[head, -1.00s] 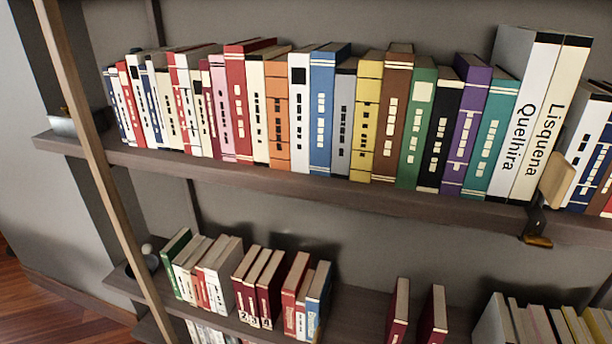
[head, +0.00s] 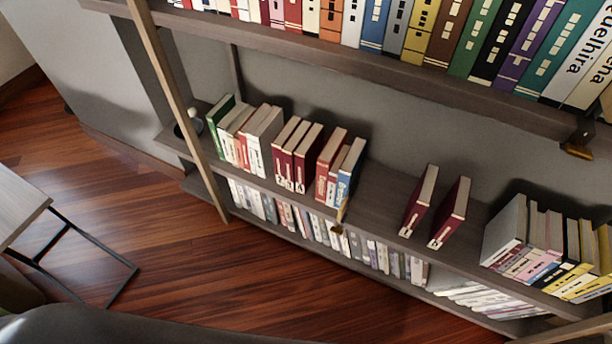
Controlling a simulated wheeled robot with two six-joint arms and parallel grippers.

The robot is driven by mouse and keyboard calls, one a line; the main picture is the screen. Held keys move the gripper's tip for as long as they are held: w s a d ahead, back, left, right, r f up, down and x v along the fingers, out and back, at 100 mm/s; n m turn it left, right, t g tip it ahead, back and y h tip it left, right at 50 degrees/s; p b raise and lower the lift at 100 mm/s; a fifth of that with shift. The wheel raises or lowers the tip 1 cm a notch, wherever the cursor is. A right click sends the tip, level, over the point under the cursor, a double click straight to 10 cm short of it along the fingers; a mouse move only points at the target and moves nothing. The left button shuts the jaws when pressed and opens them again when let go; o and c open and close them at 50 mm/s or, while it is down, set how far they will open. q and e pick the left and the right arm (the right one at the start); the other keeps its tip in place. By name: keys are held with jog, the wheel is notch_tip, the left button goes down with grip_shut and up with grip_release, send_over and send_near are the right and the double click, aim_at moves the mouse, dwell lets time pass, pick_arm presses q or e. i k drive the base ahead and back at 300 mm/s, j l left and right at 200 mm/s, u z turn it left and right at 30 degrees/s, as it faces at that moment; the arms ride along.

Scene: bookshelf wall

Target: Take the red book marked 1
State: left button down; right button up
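Two dark red books stand apart on the lower shelf, right of centre: a left one (head: 419,201) and a right one (head: 450,213). Each has a small pale mark low on its spine. A set of similar dark red books (head: 298,157) stands close together further left, also with pale marks low on the spines. The marks are too small for me to tell surely which is the 1. Neither of my grippers is in view.
The lower shelf (head: 380,205) has bare room around the two separate books. A blue book (head: 350,170) ends the left row; grey and yellow books (head: 505,230) stand at right. The upper shelf (head: 330,55) overhangs. A wooden post (head: 172,90) and a small table (head: 20,205) are at left.

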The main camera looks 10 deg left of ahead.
aim_at(421, 199)
jog(key=k+z, duration=0.35)
jog(key=k+l+z, duration=0.1)
jog(key=k+z, duration=0.2)
jog(key=i, duration=0.05)
